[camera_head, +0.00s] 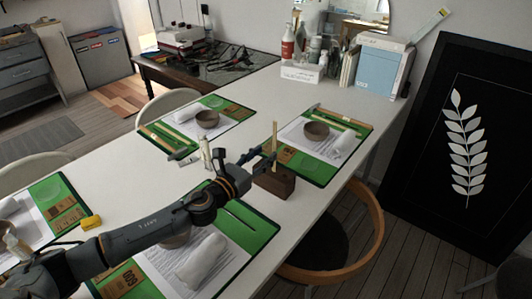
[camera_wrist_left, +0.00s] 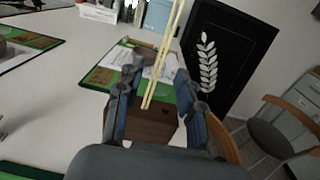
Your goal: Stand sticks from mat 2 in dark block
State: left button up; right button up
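The dark wooden block (camera_head: 275,183) sits on the white table near its right edge, just in front of the back right green mat. Two pale sticks (camera_head: 274,137) stand close together, nearly upright, with their lower ends at the top of the block. In the left wrist view the sticks (camera_wrist_left: 164,55) lean slightly and meet the block (camera_wrist_left: 150,124). My left gripper (camera_head: 263,160) is over the block. Its fingers (camera_wrist_left: 158,106) are spread apart on either side of the sticks, with gaps visible. My right gripper is in neither view. I cannot tell which mat is mat 2.
Green mats with bowls and white rolls lie around: back left (camera_head: 218,104), back right (camera_head: 318,174) and front (camera_head: 262,229). Pale sticks (camera_head: 180,139) lie on the back left mat. A chair (camera_head: 372,215) is beside the table's right edge.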

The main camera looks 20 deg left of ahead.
pick_arm(q)
jog(key=v, duration=0.6)
jog(key=shift+b, duration=0.45)
jog(key=shift+r, duration=0.1)
notch_tip(320, 180, up, 6)
jog(key=p, duration=0.6)
dwell(0.4)
